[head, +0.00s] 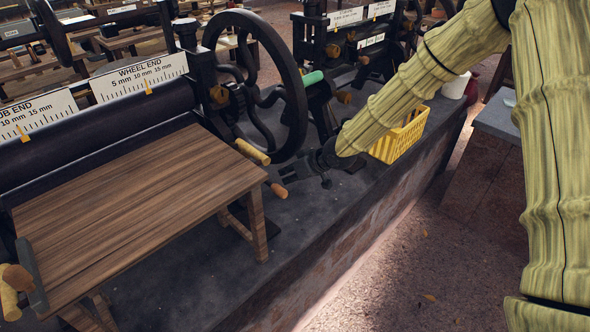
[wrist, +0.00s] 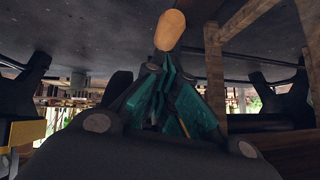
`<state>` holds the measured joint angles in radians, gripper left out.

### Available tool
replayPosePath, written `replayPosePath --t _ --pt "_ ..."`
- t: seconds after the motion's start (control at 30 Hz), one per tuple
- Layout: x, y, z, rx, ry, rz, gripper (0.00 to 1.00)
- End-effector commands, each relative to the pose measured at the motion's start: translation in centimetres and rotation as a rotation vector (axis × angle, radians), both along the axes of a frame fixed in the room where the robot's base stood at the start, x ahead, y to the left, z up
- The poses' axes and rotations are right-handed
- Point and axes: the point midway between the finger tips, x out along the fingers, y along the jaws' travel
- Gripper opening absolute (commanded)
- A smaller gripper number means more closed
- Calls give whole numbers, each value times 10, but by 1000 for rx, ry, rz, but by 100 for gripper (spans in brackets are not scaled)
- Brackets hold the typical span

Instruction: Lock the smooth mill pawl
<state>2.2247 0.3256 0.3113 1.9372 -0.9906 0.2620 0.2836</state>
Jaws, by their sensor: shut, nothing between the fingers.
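The nearest roller mill (head: 90,120) has a large dark hand wheel (head: 290,85) at its right end. I cannot tell for sure which part is the pawl. A tan wooden handle (head: 252,151) sticks out below the wheel, and a smaller wooden knob (head: 278,190) sits just below it. My gripper (head: 268,176) points left, close beside these two. In the wrist view my gripper (wrist: 166,66) shows its teal-padded fingers closed together and empty. A rounded wooden handle end (wrist: 170,30) lies just past the fingertips, seemingly apart from them.
A wooden table (head: 130,205) stands in front of the rollers. A yellow basket (head: 400,136) sits on the dark ledge right of my gripper. A second mill (head: 350,35) stands behind. The ledge drops to a floor (head: 400,270) at the right.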

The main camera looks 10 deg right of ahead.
Motion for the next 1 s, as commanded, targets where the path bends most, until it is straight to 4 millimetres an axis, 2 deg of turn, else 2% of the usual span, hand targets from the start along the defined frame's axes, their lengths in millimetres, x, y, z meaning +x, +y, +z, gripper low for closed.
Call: replayPosePath --t 0.37,0.83,1.0 --pt "14 17 -22 -1 0 1 0" --pt "15 19 -25 1 -1 1 0" --pt "15 34 -33 21 -25 22 0"
